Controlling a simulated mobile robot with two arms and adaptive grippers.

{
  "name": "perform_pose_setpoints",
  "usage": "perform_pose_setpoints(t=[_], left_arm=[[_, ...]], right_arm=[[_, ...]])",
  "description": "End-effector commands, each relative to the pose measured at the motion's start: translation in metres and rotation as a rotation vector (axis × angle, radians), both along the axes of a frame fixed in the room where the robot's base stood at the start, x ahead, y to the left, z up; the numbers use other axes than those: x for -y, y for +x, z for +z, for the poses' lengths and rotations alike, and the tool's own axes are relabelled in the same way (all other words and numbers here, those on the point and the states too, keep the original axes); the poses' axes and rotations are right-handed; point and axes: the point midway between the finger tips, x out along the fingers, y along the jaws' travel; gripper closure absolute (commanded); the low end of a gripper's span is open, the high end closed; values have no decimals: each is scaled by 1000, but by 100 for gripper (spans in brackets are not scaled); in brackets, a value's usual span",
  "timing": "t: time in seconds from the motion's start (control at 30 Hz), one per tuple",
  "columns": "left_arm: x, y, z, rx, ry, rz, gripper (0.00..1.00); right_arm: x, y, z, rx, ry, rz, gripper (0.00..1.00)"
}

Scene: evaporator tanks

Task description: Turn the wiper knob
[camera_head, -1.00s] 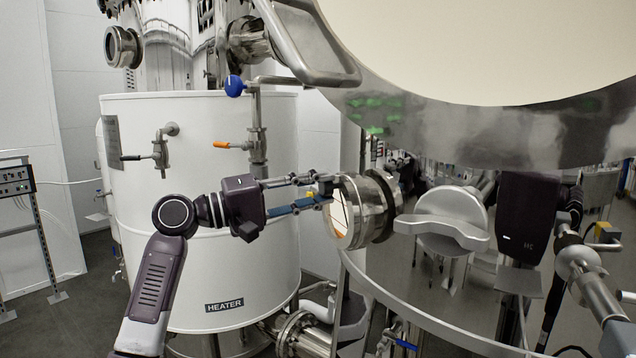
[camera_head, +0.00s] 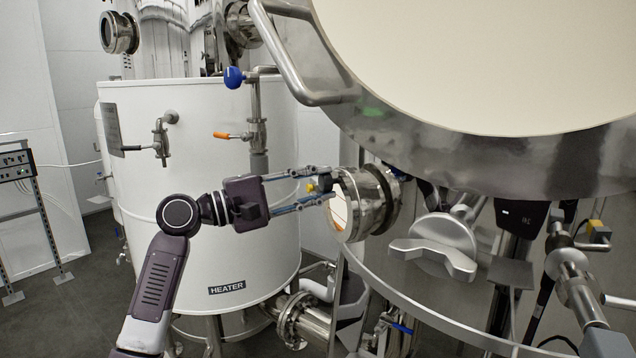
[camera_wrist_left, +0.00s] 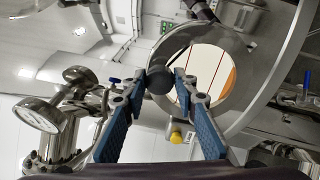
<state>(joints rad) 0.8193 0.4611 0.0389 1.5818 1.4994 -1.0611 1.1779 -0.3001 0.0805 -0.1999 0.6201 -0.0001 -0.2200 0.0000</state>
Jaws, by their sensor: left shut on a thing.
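The wiper knob (camera_wrist_left: 159,81) is a small dark round knob at the rim of a round sight glass (camera_wrist_left: 205,75), where a thin dark wiper line crosses the pane. My left gripper (camera_wrist_left: 160,84) is shut on the knob, one blue-padded finger on each side of it. In the head view my left gripper (camera_head: 328,183) reaches in from the left, its fingers one above the other, at the near face of the steel sight glass (camera_head: 368,205). The knob (camera_head: 325,182) is small and partly hidden there. My right gripper is not in view.
A yellow button (camera_head: 311,187) sits close beside the fingers. A white heater tank (camera_head: 205,255) with an orange-handled valve (camera_head: 222,135) and a blue ball handle (camera_head: 233,77) stands behind my left arm. A large steel vessel (camera_head: 450,165) fills the right side.

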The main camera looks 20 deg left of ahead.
Motion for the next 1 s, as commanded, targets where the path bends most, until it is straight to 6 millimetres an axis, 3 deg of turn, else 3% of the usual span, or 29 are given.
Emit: perform_pose_setpoints(t=[0.27, 0.3, 0.43, 0.77, 1.0], left_arm=[[-1, 0, 2, 4, -2, 3, 98], [-1, 0, 2, 4, -2, 3, 70], [-1, 0, 1, 4, -1, 3, 56], [-3, -2, 0, 2, 1, 2, 56], [-31, -26, -4, 0, 2, 5, 56]], right_arm=[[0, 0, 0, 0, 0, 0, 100], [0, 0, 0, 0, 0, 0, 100], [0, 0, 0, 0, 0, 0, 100], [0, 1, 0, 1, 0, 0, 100], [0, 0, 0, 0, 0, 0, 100]])
